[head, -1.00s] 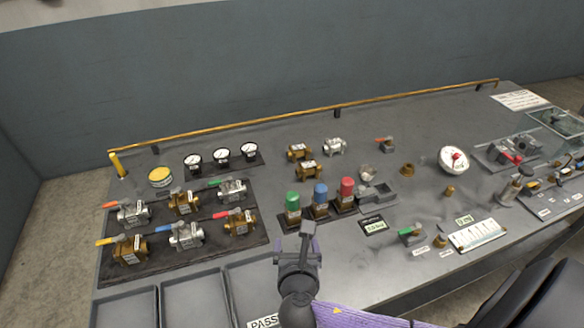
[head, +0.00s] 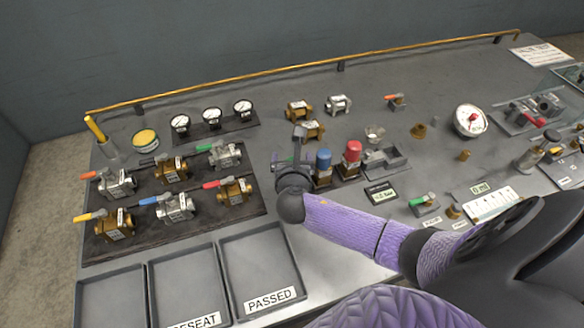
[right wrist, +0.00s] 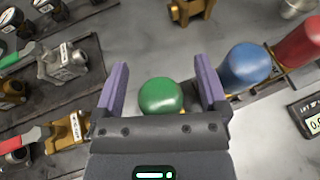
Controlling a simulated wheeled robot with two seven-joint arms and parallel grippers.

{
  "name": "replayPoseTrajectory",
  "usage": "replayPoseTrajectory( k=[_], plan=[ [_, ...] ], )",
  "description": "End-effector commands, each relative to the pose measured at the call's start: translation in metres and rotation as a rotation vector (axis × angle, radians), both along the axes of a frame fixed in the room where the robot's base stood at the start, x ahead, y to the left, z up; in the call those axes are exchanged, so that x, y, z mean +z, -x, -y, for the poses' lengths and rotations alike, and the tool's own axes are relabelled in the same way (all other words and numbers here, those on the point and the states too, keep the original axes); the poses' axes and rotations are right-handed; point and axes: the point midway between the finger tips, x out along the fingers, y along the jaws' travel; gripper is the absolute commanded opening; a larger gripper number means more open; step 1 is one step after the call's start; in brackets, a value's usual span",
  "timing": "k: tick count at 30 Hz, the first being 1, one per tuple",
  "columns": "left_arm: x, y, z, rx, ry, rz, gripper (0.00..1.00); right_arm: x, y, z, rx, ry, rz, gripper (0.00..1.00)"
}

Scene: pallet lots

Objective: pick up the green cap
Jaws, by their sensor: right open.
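The green cap (right wrist: 160,95) is a rounded knob that shows in the right wrist view between the two purple fingers of my right gripper (right wrist: 161,72). The fingers are open, with a gap on each side of the cap. In the head view my right gripper (head: 295,160) is over the left end of the row of capped fittings and hides most of the green one. The blue cap (head: 323,158) and the red cap (head: 353,150) stand to its right, and also show in the right wrist view. My left gripper is not in view.
Valves with coloured levers stand on a dark board (head: 245,210) to the left. Empty trays (head: 215,270) line the front edge. Gauges (head: 212,118) and brass fittings (head: 313,130) stand behind. A small display (head: 381,192) is to the right.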

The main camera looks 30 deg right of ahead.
Motion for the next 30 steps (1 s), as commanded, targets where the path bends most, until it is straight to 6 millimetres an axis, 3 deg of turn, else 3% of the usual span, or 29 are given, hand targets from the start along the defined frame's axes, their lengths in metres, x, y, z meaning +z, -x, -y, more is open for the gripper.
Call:
replayPoseTrajectory(
  k=[3, 15, 16, 23, 26, 30],
  plan=[
    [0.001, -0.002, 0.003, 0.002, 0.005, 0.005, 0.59, 0.001, 0.0, 0.0, 0.0, 0.0, 0.0, 0.88],
    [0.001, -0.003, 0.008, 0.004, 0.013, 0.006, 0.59, 0.001, 0.001, 0.0, 0.0, 0.0, 0.0, 0.04],
    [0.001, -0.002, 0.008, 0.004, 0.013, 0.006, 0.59, 0.001, 0.001, 0.0, 0.0, 0.0, 0.0, 0.0],
    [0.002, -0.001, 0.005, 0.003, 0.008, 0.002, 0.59, 0.002, 0.001, 0.0, 0.0, 0.001, 0.001, 0.0],
    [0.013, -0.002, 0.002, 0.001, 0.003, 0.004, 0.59, 0.02, 0.0, 0.0, -0.001, 0.0, 0.004, 0.0],
    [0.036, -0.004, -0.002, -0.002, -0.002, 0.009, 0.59, 0.062, 0.0, 0.0, 0.0, 0.001, 0.005, 0.0]
  ],
)
